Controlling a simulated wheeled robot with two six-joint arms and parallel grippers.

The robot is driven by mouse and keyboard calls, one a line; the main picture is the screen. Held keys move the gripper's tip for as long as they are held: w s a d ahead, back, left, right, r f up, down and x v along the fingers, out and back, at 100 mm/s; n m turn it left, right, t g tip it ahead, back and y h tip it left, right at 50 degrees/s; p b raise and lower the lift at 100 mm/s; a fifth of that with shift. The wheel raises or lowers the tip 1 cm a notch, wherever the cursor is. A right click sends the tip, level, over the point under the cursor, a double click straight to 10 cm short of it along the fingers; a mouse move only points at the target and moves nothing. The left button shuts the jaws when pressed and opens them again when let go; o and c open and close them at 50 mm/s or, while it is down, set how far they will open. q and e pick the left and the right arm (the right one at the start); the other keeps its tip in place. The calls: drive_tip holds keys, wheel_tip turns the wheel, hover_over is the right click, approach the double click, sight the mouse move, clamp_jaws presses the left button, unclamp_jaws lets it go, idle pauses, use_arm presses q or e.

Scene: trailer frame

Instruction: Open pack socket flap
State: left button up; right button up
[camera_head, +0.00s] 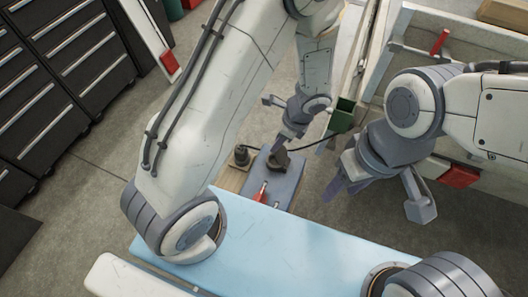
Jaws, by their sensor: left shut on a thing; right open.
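My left gripper (284,141) reaches down over a small grey-blue pad (285,187). It is shut on a small dark part (279,158) at the back of the pad. This part may be the socket flap, but it is too small to tell. The gripper partly covers it, and I cannot tell how far it is turned. My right gripper (378,198) is open and empty. It hangs to the right of the pad, with its two fingers wide apart.
A red-handled tool (261,192) lies on the pad. A dark cylinder (241,156) stands left of it, and a black cable runs right towards a green box (341,118). The trailer frame (398,55) stands back right. Drawer cabinets (72,50) fill the left.

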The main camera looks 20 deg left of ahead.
use_arm(q)
drive_tip(key=shift+d+r+p, duration=0.4)
drive_tip(key=shift+d, duration=0.35)
drive_tip(key=d, duration=0.1)
drive_tip(key=d+p, duration=0.1)
drive_tip(key=shift+d+r, duration=0.3)
drive_tip(key=shift+d, duration=0.15)
